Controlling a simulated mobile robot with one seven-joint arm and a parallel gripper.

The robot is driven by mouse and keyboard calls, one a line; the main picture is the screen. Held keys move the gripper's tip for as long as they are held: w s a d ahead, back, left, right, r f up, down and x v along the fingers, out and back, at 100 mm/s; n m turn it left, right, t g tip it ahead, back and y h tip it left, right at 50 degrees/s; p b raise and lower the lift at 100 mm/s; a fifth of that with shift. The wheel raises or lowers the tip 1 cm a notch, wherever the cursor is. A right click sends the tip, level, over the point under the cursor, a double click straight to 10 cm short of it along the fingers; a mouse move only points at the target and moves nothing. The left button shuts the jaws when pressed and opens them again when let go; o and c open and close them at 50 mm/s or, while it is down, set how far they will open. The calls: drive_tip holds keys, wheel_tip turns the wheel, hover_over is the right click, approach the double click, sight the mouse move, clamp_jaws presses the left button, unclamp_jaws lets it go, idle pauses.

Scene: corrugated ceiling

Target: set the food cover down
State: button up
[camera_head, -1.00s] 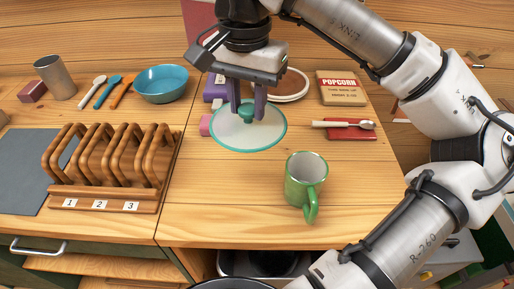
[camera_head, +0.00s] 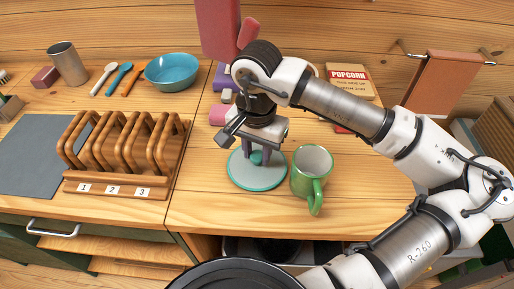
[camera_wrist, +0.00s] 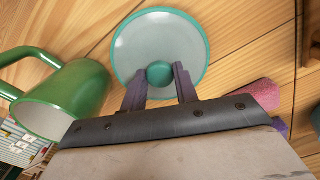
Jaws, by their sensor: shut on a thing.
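The food cover (camera_head: 257,180) is a round, pale, see-through disc with a teal rim and a teal knob. My gripper (camera_head: 258,157) is shut on its knob from above. In the wrist view the cover (camera_wrist: 160,38) fills the upper middle, and the knob sits between the two fingertips of my gripper (camera_wrist: 160,76). The cover is level and low over the wooden counter, left of the green mug. I cannot tell whether it touches the counter.
The green mug (camera_head: 311,172) stands close on the right of the cover. A wooden rack (camera_head: 125,150) with numbered slots is to the left. A blue bowl (camera_head: 172,71) and a pink object (camera_head: 217,114) are behind. Bare counter (camera_head: 206,205) lies left of the cover.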

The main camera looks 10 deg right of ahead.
drive_tip(key=shift+f, duration=0.15)
drive_tip(key=o, duration=1)
drive_tip(key=shift+c, duration=0.2)
